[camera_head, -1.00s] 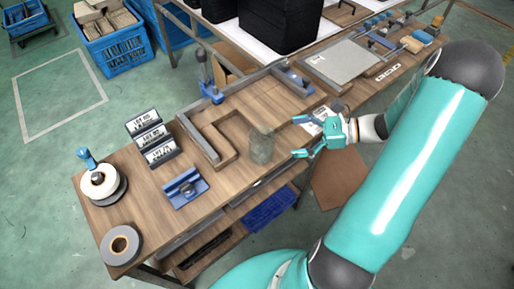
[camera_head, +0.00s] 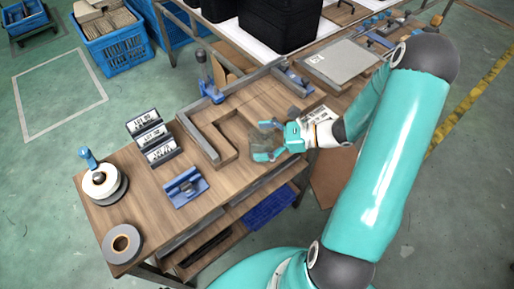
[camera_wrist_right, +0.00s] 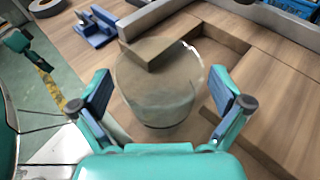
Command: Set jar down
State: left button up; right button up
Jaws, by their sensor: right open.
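The clear jar (camera_head: 258,146) stands upright on the wooden tabletop beside the L-shaped wooden strip. It is faint in the head view, partly covered by my right gripper (camera_head: 266,141). In the right wrist view the jar (camera_wrist_right: 158,100) is large and see-through, between the two blue-padded fingers of my right gripper (camera_wrist_right: 161,88). The fingers are spread wide, with a visible gap on each side of the jar. The right gripper is open and holds nothing. My left gripper does not show in the head view.
A blue fixture (camera_head: 185,187), labelled stands (camera_head: 152,138) and tape rolls (camera_head: 122,244) lie to the left. A grey plate (camera_head: 338,62) lies at the back right. Bare tabletop shows left of the jar.

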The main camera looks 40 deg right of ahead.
jog(key=shift+c, duration=0.2)
jog(key=c, duration=1.3)
jog(key=shift+c, duration=1.2)
jog(key=shift+r, duration=0.15)
